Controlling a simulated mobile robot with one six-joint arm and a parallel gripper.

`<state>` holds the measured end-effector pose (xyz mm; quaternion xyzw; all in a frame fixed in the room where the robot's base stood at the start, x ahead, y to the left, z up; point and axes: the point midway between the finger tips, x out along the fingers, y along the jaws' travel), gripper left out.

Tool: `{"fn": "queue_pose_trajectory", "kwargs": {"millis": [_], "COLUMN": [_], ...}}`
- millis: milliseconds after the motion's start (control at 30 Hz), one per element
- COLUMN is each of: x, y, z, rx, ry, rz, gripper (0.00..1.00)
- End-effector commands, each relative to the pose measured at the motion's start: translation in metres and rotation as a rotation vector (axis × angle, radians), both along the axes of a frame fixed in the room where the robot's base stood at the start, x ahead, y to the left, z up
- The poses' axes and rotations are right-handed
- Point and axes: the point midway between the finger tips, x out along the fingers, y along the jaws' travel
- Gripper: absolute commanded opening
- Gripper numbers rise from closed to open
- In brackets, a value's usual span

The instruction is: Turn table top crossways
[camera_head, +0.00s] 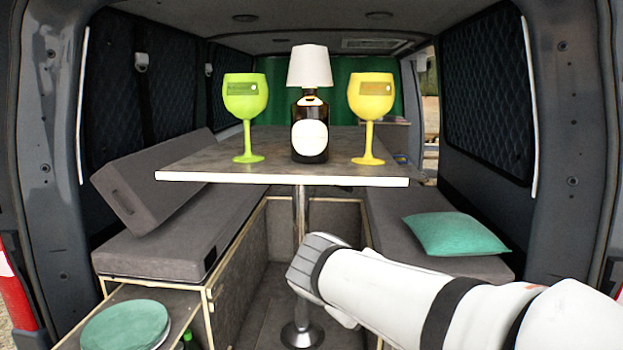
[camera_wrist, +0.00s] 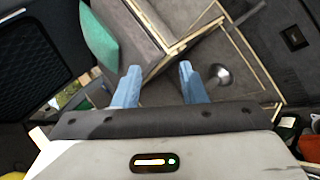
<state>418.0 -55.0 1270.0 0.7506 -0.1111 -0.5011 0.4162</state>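The table top (camera_head: 230,172) is a grey-brown slab with a pale front edge, level on a metal post (camera_head: 300,215) between the benches, reaching back into the van. A green goblet (camera_head: 246,100), a bottle-based lamp (camera_head: 310,125) with a white shade, and a yellow goblet (camera_head: 370,100) stand upright on it. My gripper is below the front edge, in front of the post, apart from the table as far as I can tell. Its fingers are hidden in the head view. In the wrist view my gripper (camera_wrist: 159,70) has two blue fingers spread apart with nothing between them.
Benches flank the table. A loose grey cushion (camera_head: 150,180) leans at the left; a teal pillow (camera_head: 455,235) lies on the right bench. Teal plates (camera_head: 125,327) sit on a pulled-out drawer front left. The post's round foot (camera_head: 302,336) stands on the floor.

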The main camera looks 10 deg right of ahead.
Motion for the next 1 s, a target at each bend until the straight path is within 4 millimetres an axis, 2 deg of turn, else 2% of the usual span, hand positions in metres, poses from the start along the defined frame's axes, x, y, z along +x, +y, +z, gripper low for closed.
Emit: {"fn": "queue_pose_trajectory", "kwargs": {"millis": [33,200,300,400,567,1000], "x": [0.020,0.078,0.101,0.115,0.125,0.174], "y": [0.005,0.032,0.053,0.071,0.081,0.043], "z": [0.018,0.086,0.119,0.142,0.158,0.160], "rx": [-0.088,-0.378,-0.503,-0.587,-0.641,-0.644], "ry": [-0.032,-0.182,-0.268,-0.333,-0.378,-0.378], "rz": [0.043,0.170,0.228,0.268,0.293,0.292], "gripper": [0.38,0.38,0.38,0.38,0.38,0.38]}}
